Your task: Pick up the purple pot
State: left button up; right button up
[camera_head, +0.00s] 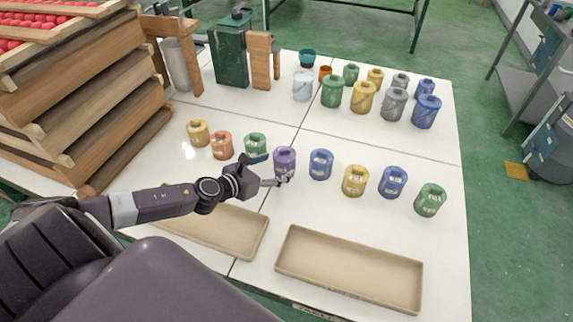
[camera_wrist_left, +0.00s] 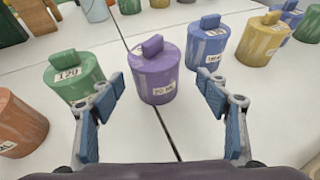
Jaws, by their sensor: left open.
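The purple pot (camera_head: 285,160) stands upright on the white table, in a row of small lidded pots, between a green pot (camera_head: 255,145) and a blue pot (camera_head: 321,163). My left gripper (camera_head: 270,170) is open and empty, just left of and in front of the purple pot. In the left wrist view the purple pot (camera_wrist_left: 154,75) stands ahead, between the two open fingers (camera_wrist_left: 163,110), a little beyond their tips. It has a block handle on its lid and a white label. The right gripper is not in view.
An orange pot (camera_head: 221,145), a yellow pot (camera_head: 354,180) and others continue the row. Larger pots, such as a yellow one (camera_head: 363,97), stand behind. Empty beige trays (camera_head: 350,268) lie in front. Stacked wooden crates (camera_head: 75,110) rise at the left. The table's middle is clear.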

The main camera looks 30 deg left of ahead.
pick_arm(q)
jog(key=shift+w, duration=0.25)
jog(key=shift+w+d+f, duration=0.1)
jog(key=shift+w+f, duration=0.3)
jog(key=shift+w, duration=0.15)
jog(key=x, duration=0.4)
jog(key=shift+s+a+f, duration=0.1)
jog(key=shift+a+f, duration=0.05)
jog(key=shift+a, duration=0.2)
jog(key=shift+w+f, duration=0.1)
jog(key=shift+w, duration=0.1)
jog(key=shift+c, duration=1.2)
jog(key=c, duration=1.4)
jog(key=shift+o, duration=0.2)
notch_tip(320, 180, up, 10)
jog(key=p, duration=0.4)
jog(key=shift+r, duration=0.2)
notch_tip(320, 180, up, 10)
jog(key=p, duration=1)
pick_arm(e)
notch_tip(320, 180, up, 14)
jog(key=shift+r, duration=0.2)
